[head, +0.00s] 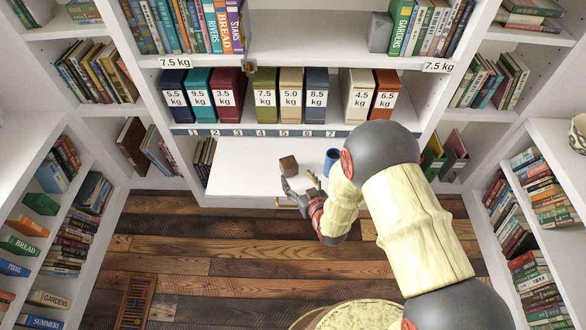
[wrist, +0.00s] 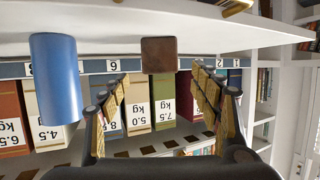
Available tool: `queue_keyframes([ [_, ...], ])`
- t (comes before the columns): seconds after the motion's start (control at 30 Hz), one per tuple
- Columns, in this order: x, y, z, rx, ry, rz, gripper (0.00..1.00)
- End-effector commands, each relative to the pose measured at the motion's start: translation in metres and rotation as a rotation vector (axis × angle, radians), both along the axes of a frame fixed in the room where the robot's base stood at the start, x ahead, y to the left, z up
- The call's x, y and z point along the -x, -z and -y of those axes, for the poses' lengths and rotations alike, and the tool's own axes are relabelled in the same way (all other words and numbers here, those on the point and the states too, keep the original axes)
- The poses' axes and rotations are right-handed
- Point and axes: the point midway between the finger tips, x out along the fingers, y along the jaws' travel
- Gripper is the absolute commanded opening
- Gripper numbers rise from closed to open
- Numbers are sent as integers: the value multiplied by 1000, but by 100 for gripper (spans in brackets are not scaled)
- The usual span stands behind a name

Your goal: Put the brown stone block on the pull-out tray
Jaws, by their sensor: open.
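The brown stone block (head: 289,165) rests on the white pull-out tray (head: 240,172), right of the tray's middle. In the wrist view, which is upside down, the block (wrist: 159,55) sits against the tray's white surface (wrist: 200,36). My gripper (head: 300,186) is at the tray's front edge, close to the block. In the wrist view my gripper (wrist: 160,76) is open with nothing between its fingers, and the block shows just beyond the gap. The contact between block and tray is visible.
A blue cup (head: 331,160) stands on the tray right of the block; it shows at the left in the wrist view (wrist: 55,80). Weight-labelled book boxes (head: 264,95) line the shelf above. A grey block (head: 380,32) is on a higher shelf. The tray's left part is clear.

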Motion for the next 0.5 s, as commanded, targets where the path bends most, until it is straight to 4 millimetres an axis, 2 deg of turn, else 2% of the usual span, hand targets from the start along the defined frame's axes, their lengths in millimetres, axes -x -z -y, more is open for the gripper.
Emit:
queue_keyframes([
  [0.1, 13, -6, 5, 1, 1, -1, 63],
  [0.23, 19, -8, 7, 0, 1, 1, 63],
  [0.4, 19, -9, 8, 1, 1, 1, 63],
  [0.5, 10, -22, 11, 10, 11, -10, 63],
])
